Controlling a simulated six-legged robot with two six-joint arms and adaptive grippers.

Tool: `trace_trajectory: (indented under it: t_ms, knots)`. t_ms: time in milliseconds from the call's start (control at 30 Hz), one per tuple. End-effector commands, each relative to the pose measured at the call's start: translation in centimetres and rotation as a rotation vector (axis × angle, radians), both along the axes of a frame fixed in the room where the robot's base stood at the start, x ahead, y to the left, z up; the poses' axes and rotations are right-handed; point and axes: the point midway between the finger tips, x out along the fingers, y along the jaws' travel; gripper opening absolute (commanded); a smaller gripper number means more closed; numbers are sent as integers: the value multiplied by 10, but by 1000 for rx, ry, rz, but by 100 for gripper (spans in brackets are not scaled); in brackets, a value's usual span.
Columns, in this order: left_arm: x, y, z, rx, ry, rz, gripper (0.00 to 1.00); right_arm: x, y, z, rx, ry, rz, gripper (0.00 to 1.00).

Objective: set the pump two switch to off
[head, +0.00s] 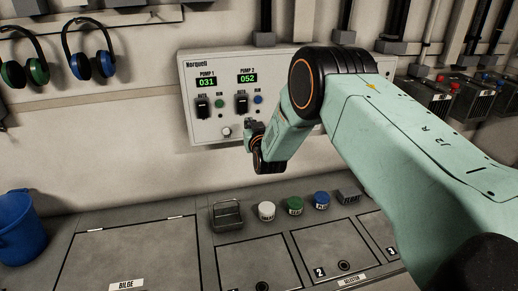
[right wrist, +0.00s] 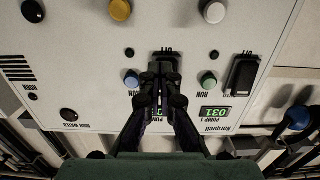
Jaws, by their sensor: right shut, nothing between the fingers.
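A white control panel (head: 215,70) hangs on the wall. The pump two switch (head: 243,104) is a black switch under the green 052 display, left of a blue lamp. In the right wrist view, which looks at the panel upside down, the switch (right wrist: 166,61) has an OFF label at its lower end. My right gripper (right wrist: 163,78) is shut and empty, its fingertips in front of the switch and hiding part of it. I cannot tell whether they touch it, or its position. In the head view the gripper (head: 251,130) is mostly hidden by my wrist. My left gripper is not in view.
The pump one switch (head: 202,106) and green lamp (head: 219,104) sit left of pump two's. A white knob (head: 226,132) is below. A bench (head: 150,250) holds coloured caps and a small metal holder (head: 227,215). Ear defenders (head: 90,50) hang left; a blue bucket (head: 15,228) stands lower left.

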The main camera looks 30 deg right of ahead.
Motion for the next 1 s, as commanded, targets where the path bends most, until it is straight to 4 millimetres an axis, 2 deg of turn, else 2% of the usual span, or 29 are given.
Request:
trace_trajectory:
  t_ms: [700,1000]
  knots:
    - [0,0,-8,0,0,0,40,-84,21,-18,1,3,0,0]
    - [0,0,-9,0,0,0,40,-94,24,-18,0,1,0,0]
